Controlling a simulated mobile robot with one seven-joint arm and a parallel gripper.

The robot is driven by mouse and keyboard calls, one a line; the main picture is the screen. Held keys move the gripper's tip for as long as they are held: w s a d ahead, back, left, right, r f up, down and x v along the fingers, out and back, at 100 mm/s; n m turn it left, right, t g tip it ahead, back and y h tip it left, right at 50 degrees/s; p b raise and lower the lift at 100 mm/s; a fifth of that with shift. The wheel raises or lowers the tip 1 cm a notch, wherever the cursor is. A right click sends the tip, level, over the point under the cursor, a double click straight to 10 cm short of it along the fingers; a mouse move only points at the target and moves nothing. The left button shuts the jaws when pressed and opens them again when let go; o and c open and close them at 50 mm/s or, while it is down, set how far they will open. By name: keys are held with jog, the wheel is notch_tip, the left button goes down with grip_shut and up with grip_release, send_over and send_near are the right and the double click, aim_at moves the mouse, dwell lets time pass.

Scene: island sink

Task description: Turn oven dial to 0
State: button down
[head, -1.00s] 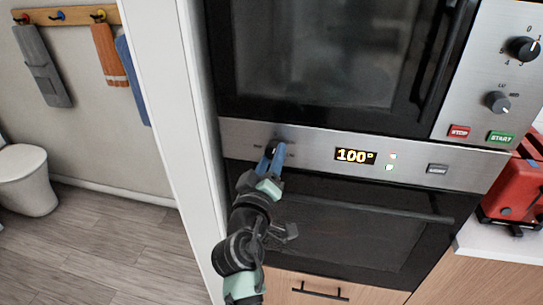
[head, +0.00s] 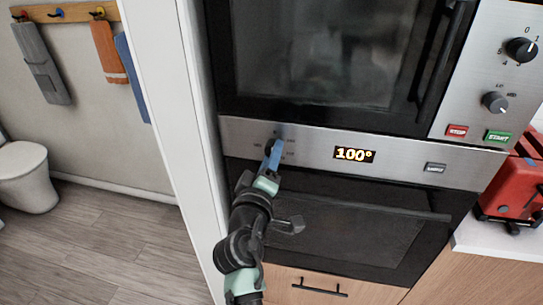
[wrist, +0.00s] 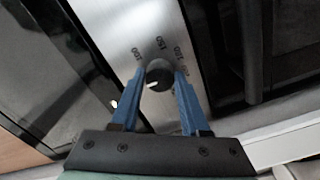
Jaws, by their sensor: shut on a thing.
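The oven dial (wrist: 160,74) is a small black round knob on the steel control panel (head: 315,150). In the wrist view it sits between my two blue fingers, and its white mark points left and slightly down. Printed numbers, including 150, stand around it; some are hidden by the fingers. My gripper (head: 274,151) is shut on the dial; it also shows in the wrist view (wrist: 158,78). In the head view the fingers cover most of the dial.
The lower oven door (head: 350,230) with its bar handle is below the panel, behind my arm. A microwave (head: 320,60) with its own dials (head: 521,50) is above. A white wall edge (head: 185,150) stands close on the left. A red toaster (head: 515,185) is at the right.

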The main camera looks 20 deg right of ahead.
jog(key=shift+c, duration=2)
grip_release()
jog(key=b+v, duration=0.2)
jog(key=v, duration=1.1)
